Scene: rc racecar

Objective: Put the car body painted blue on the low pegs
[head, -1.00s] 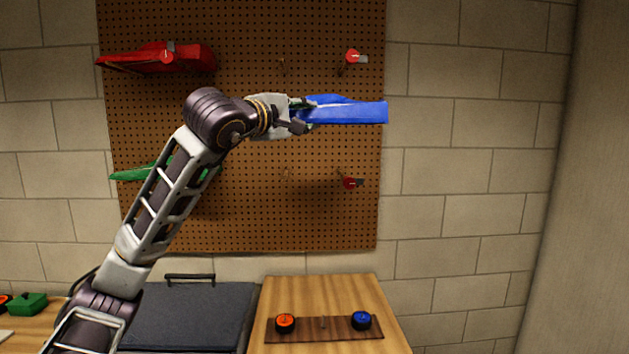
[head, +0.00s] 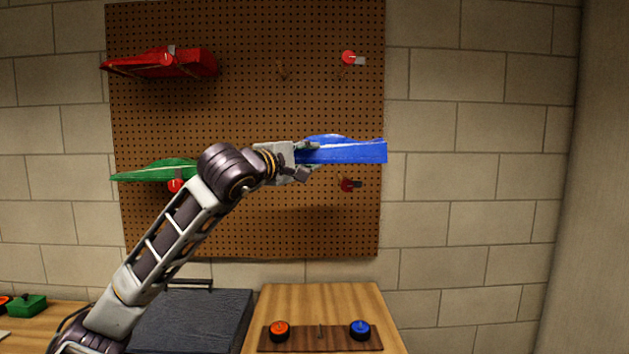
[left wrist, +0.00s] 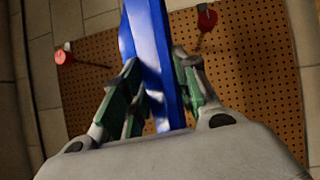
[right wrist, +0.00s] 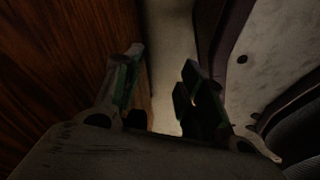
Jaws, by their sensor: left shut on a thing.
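The blue car body (head: 348,151) is held level in front of the pegboard by my left gripper (head: 304,160), which is shut on its left end. It also shows between the fingers in the left wrist view (left wrist: 150,50). A low peg with a red disc (head: 347,185) shows just below the body. Another peg, with a red disc (head: 349,57), is higher on the right of the board. The body looks clear of the pegs, though its distance from the board is hard to judge. My right gripper (right wrist: 158,95) is open and empty in the dark right wrist view.
The pegboard (head: 240,225) also carries a red car body (head: 190,64) at upper left and a green car body (head: 160,169) below it. A wooden cabinet (head: 320,297) bears a strip with an orange knob (head: 279,330) and a blue knob (head: 360,330). A dark lidded box (head: 190,320) stands beside it.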

